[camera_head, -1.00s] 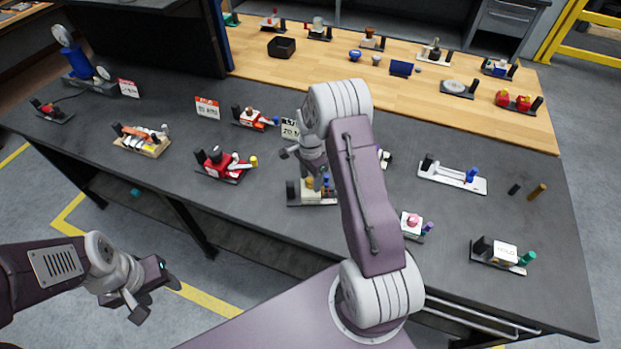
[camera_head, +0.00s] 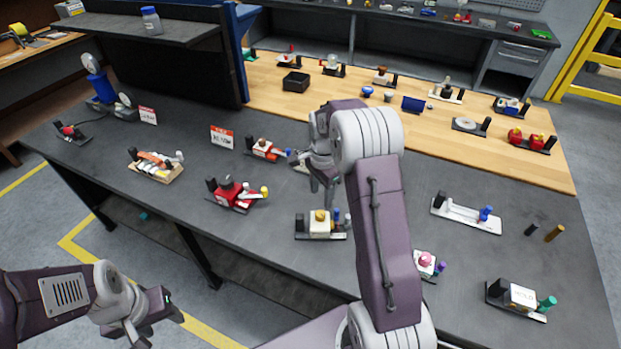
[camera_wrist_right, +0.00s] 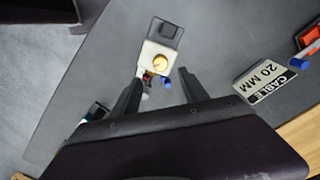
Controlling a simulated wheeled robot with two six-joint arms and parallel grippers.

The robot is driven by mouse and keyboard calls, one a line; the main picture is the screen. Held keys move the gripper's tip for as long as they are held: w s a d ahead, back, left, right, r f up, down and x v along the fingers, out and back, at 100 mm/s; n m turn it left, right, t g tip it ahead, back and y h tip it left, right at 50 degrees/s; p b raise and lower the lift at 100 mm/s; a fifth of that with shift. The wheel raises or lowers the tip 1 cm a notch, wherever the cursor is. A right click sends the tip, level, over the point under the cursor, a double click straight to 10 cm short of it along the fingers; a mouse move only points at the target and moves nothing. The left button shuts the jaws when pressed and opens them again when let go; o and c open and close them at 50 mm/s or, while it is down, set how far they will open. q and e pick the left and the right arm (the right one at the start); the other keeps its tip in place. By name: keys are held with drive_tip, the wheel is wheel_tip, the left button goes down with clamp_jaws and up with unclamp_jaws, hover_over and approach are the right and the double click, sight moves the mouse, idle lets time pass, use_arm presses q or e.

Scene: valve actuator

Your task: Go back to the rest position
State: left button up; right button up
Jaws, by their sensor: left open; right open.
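My right gripper (camera_head: 314,178) is open and empty above the dark table, behind the cream actuator block with a gold knob (camera_head: 320,222). In the right wrist view its two fingers (camera_wrist_right: 160,90) are spread apart, with nothing between them. The cream block (camera_wrist_right: 157,56) lies beyond the fingertips there, apart from them. My left gripper (camera_head: 154,322) is open and empty at the lower left, out in front of the table's front edge.
The dark table (camera_head: 275,200) holds several small actuators, including a red one (camera_head: 232,194), a white one (camera_head: 466,214) and one with a pink knob (camera_head: 426,260). A "20 MM cable" sign (camera_wrist_right: 266,80) stands near the right gripper. A dark partition (camera_head: 170,75) rises at the back left.

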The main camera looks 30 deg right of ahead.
drive_tip(key=shift+a, duration=0.1)
drive_tip(key=s+a+r+n+t+b, duration=0.1)
drive_tip(key=s+a+r+n+b, duration=0.1)
drive_tip(key=s+a+r+n, duration=0.35)
drive_tip(key=s+a+f+n, duration=0.2)
drive_tip(key=s+f+n, duration=0.1)
drive_tip(key=s+n, duration=0.2)
drive_tip(key=s+a+f+n, duration=0.3)
drive_tip(key=s+f+n, duration=0.1)
drive_tip(key=s, duration=0.4)
drive_tip(key=shift+a+n+b, duration=0.25)
drive_tip(key=shift+n+b, duration=0.2)
drive_tip(key=shift+n, duration=0.4)
drive_tip(key=shift+s, duration=0.1)
